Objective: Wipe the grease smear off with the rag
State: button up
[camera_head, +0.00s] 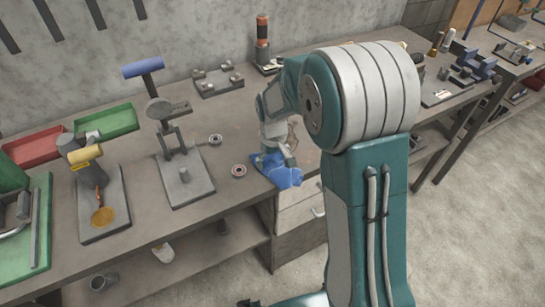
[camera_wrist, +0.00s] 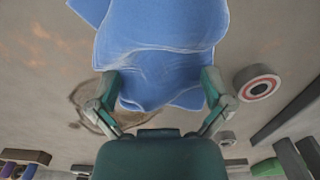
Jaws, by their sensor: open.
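A crumpled blue rag (camera_head: 284,172) lies at the front edge of the workbench. It also fills the upper middle of the wrist view (camera_wrist: 160,45). My gripper (camera_head: 276,158) is at the rag, pointing down. In the wrist view my gripper (camera_wrist: 162,95) is open, with one finger on each side of the rag's near end. I cannot tell whether the fingers touch the cloth. A brownish smear (camera_wrist: 88,108) shows on the bench top beside the rag, partly covered by the left finger. My arm hides much of that area in the body camera view.
A ring-shaped bearing (camera_head: 239,170) lies left of the rag, with another (camera_head: 215,140) behind it. A grey press stand (camera_head: 185,180) is further left. Red (camera_head: 33,148) and green (camera_head: 106,122) trays stand at the back left. A dark-and-orange cylinder (camera_head: 262,40) stands behind my gripper.

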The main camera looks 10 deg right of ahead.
jog(key=shift+f, duration=0.4)
jog(key=c, duration=0.8)
jog(key=shift+s+f, duration=0.15)
jog(key=shift+s, duration=0.05)
jog(key=c, duration=0.5)
jog(key=shift+r, duration=0.55)
grip_shut()
jog(key=shift+w+r, duration=0.2)
jog(key=shift+r, duration=0.85)
jog(key=shift+r, duration=0.1)
